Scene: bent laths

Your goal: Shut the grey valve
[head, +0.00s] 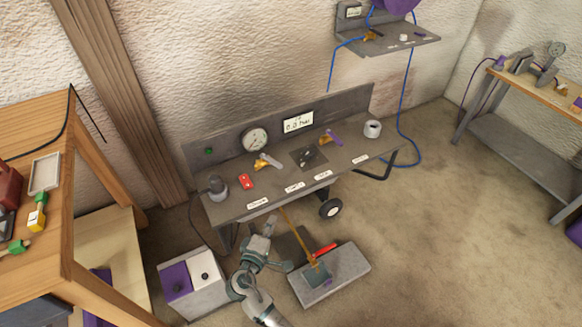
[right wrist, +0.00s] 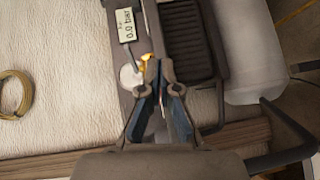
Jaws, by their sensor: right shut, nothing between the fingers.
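A brass valve with a pale grey-lilac lever (head: 271,160) sits on the grey bench (head: 230,208), in front of the round gauge. Its lever slants down to the right. Another brass valve with a purple lever (head: 334,138) is further right. My right gripper (head: 267,226) is shut and empty, below the bench's front edge in the head view and apart from the grey valve. In the right wrist view its fingertips (right wrist: 158,68) overlap a small brass part (right wrist: 146,62), and I cannot tell which valve that is. My left gripper is not in view.
The bench also bears a gauge (head: 255,139), a display (head: 298,121) reading 0.0 bar, a red block (head: 246,181) and a white roll (head: 372,128). A red-handled valve (head: 324,249) is on a low grey block (head: 350,268). A wooden table (head: 60,240) stands left.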

